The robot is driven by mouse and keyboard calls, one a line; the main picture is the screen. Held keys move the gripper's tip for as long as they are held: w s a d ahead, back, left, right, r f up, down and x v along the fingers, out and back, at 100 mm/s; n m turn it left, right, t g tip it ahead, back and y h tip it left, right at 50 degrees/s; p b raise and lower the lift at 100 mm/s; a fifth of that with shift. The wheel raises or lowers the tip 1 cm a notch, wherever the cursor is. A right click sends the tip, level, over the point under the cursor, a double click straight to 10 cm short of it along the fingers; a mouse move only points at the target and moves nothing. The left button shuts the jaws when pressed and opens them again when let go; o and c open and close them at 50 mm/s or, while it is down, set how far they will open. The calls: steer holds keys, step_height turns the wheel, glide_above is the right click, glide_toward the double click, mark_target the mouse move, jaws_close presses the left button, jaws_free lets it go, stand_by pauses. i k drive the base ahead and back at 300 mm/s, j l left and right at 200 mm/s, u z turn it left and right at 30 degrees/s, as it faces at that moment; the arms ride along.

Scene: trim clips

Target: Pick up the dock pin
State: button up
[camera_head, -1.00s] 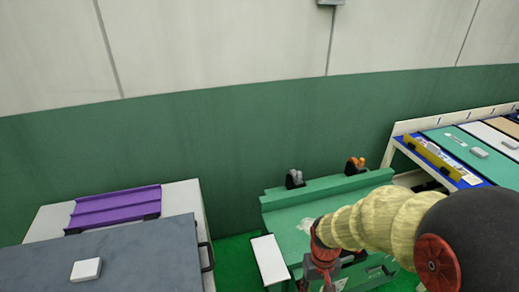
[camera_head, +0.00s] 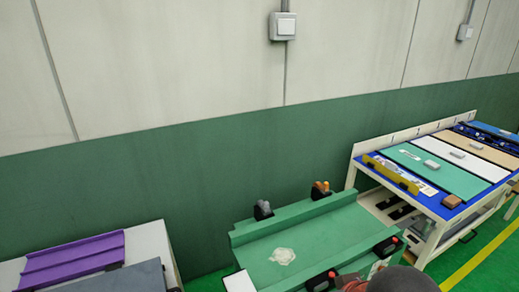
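I cannot tell for certain which object is the dock pin. On the back ledge of the green bench (camera_head: 310,240) stand a grey-topped piece (camera_head: 263,209) and an orange-topped piece (camera_head: 321,189), each in a black holder. Near the bench's front edge are two black pieces with red parts, one at the lower middle (camera_head: 322,280) and one at the right (camera_head: 386,246). A pale, irregular patch (camera_head: 283,256) lies on the bench top. Only a dark rounded part of my arm shows at the bottom edge; my gripper is out of view.
A blue-framed table (camera_head: 430,205) with coloured panels and small blocks stands at the right. A purple tray (camera_head: 75,262) is on a pale cabinet at the lower left. A white panel (camera_head: 239,282) adjoins the bench's left side. Green floor shows at the right.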

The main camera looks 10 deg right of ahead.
mark_target(427, 223)
steer(key=z, duration=0.95)
steer(key=i+l+z, duration=0.25)
steer(key=i+z, duration=0.25)
steer(key=i, duration=0.2)
